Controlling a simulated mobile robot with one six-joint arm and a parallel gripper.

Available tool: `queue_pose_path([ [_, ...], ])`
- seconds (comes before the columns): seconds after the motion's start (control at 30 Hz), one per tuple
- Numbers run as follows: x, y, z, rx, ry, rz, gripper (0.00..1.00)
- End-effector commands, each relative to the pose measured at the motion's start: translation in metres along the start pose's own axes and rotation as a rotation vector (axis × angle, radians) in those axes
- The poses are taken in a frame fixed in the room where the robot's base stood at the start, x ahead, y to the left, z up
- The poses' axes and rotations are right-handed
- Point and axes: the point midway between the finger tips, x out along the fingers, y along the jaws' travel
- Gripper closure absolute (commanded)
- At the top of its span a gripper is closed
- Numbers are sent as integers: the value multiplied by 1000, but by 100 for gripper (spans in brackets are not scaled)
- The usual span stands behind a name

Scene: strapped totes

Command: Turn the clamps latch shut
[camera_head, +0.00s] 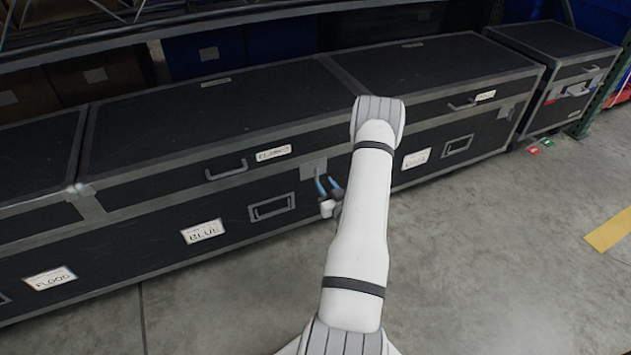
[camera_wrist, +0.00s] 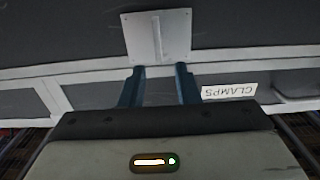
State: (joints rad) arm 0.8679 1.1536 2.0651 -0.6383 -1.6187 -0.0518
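The clamps case is a long black case with grey edging, and its CLAMPS label (camera_head: 273,153) is on the lid front. The label appears upside down in the wrist view (camera_wrist: 229,91). A pale square latch plate (camera_head: 311,169) sits right of the label, partly behind my gripper. In the wrist view the latch plate (camera_wrist: 142,37) is ahead of my fingertips, with a thin upright turn piece (camera_wrist: 159,40) at its middle. My gripper (camera_wrist: 160,70) has blue fingers apart with nothing between them. It also shows at the case front in the head view (camera_head: 328,183).
A lid handle (camera_head: 227,172) and a recessed handle (camera_head: 272,207) are left of the latch. A BLUE label (camera_head: 203,231) is lower down. A smaller case (camera_head: 560,50) stands at the far right. Shelving is behind.

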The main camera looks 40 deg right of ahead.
Motion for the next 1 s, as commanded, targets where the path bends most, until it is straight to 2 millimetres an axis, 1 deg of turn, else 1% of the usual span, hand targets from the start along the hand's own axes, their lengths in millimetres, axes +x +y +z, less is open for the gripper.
queue_pose_path([
  [0.03, -1, 1, 5, 4, 9, 2, 71],
  [0.17, 11, 2, 5, 3, 18, 0, 71],
  [0.4, 50, 1, 4, 4, 18, 1, 71],
  [0.6, 71, 2, 4, 5, 15, 3, 71],
  [0.7, 74, 2, 3, 6, 15, 3, 71],
  [0.93, 75, 2, 2, 6, 14, 4, 71],
  [1.0, 74, 3, 2, 6, 14, 4, 77],
])
